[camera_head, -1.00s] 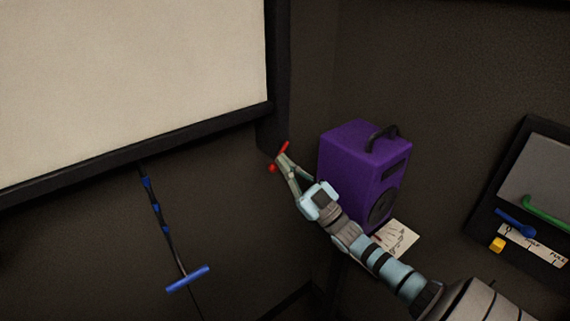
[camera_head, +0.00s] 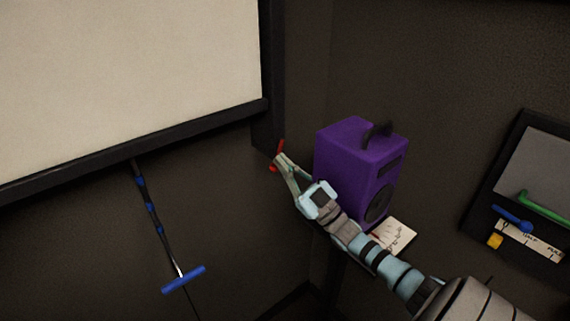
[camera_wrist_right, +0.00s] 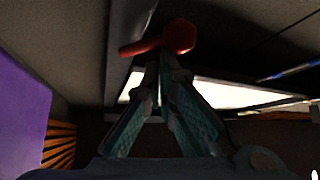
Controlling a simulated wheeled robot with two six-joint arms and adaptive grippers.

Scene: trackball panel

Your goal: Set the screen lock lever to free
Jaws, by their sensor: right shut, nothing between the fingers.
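The red lock lever (camera_head: 281,146) sits at the lower end of the dark post beside the screen (camera_head: 130,80). In the right wrist view the red lever (camera_wrist_right: 145,46) shows as a bar with a round knob at its right end, just beyond my fingertips. My right gripper (camera_head: 279,158) is shut with nothing held. Its fingertips are at the lever and overlap it in the head view; I cannot tell whether they touch. In the right wrist view the shut fingertips (camera_wrist_right: 165,60) lie just below the knob. My left gripper is not in view.
A purple speaker (camera_head: 345,150) stands close to the right of my right gripper, with a paper (camera_head: 400,234) by it. A blue pull handle (camera_head: 184,280) hangs below the screen. A panel with a blue lever (camera_head: 512,218) and green handle (camera_head: 545,207) is far right.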

